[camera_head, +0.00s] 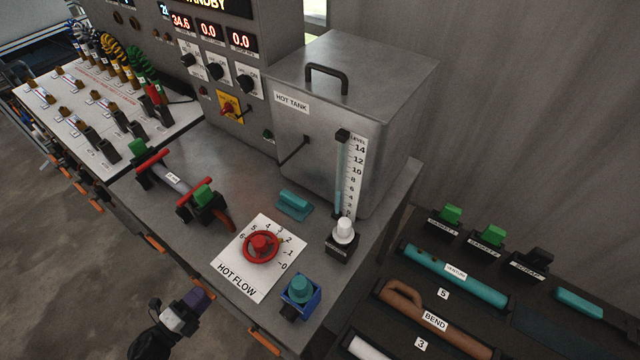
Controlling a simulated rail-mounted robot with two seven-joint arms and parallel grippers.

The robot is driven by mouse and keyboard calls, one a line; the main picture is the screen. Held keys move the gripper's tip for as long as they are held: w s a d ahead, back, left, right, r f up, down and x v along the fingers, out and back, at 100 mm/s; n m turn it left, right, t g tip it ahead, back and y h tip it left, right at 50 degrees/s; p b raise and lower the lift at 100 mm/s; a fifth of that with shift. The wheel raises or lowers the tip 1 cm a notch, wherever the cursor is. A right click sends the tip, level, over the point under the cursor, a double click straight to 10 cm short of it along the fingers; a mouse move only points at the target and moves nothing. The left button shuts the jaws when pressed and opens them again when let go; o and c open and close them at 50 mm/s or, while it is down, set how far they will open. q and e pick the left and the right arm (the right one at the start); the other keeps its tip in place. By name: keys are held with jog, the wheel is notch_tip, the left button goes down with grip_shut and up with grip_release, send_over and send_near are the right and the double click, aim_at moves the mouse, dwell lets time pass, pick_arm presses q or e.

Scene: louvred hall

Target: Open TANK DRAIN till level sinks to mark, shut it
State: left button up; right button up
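The hot tank (340,110) is a grey metal box with a black handle on its lid. On its front corner a level scale (354,165) runs up to 14 beside a sight tube (341,165). Teal shows in the tube's lower part; I cannot read the exact level or make out a set mark. A white knob on a black labelled block (343,237) stands at the tube's foot; its label is too small to read, so I cannot confirm it is the drain. My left gripper (180,302) is low in the picture, off the bench's front edge, apart from the knob; its fingers are unclear.
A red HOT FLOW handwheel (261,246) on a white dial plate and a blue block with a teal knob (300,290) stand before the tank. A pipe piece with green clips (180,185) lies left. A dark rack (465,290) of pipes is at right.

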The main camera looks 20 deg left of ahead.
pick_arm(q)
jog(key=shift+o, duration=0.4)
jog(key=shift+w+d+r, duration=0.1)
jog(key=shift+w+d, duration=0.05)
pick_arm(e)
jog(key=shift+w+r, duration=0.25)
jog(key=shift+r, duration=0.05)
pick_arm(q)
jog(key=v, duration=0.7)
jog(key=shift+p, duration=0.3)
jog(key=shift+w, duration=0.1)
